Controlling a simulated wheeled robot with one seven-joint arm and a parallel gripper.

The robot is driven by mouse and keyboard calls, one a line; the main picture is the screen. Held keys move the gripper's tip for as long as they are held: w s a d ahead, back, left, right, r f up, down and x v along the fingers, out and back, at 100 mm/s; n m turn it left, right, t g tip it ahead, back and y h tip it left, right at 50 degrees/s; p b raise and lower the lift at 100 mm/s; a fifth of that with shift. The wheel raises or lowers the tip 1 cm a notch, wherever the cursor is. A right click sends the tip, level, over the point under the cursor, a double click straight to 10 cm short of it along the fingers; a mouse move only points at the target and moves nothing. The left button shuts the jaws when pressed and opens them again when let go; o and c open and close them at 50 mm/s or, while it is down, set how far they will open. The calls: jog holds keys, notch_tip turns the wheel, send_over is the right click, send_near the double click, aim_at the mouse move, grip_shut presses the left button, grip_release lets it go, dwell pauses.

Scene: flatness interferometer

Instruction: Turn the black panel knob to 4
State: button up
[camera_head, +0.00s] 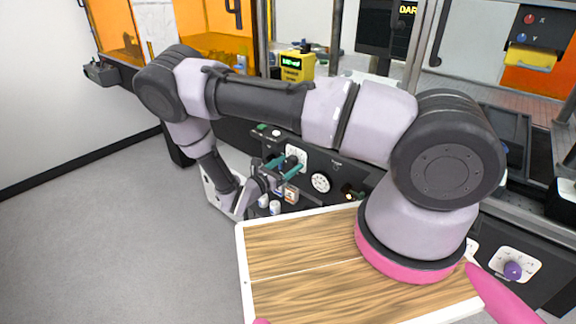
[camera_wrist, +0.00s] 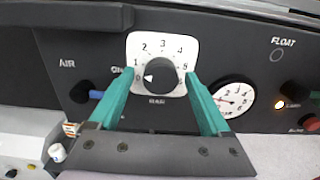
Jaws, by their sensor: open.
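The black panel knob (camera_wrist: 160,77) sits on a white dial plate (camera_wrist: 163,43) with numbers around it in the wrist view. Its white pointer mark is on the left side, close to the lowest left number, around 0. The 4 is at the upper right of the plate. In the head view the dial plate (camera_head: 296,152) is partly hidden behind my gripper. My gripper (camera_wrist: 158,78) is open, with one teal finger on each side of the knob. Gaps show between fingers and knob in the picture; depth is hard to judge. My gripper also shows in the head view (camera_head: 289,163).
A round gauge (camera_wrist: 234,98) is right of the dial, close to the right finger. A blue-stemmed AIR knob (camera_wrist: 82,92) is left of it. A lit button (camera_wrist: 280,104) is farther right. In the head view, a purple knob (camera_head: 513,270) is at the far right.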

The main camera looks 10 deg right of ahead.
jog(key=shift+c, duration=0.4)
grip_shut()
jog(key=shift+m, duration=0.3)
jog(key=m, duration=0.5)
jog(key=shift+a+m, duration=0.1)
jog(key=shift+m, duration=0.2)
jog(key=m, duration=1.1)
jog(key=shift+m, duration=0.4)
jog(key=m, duration=0.5)
jog(key=shift+r, duration=0.1)
jog(key=shift+m, duration=0.4)
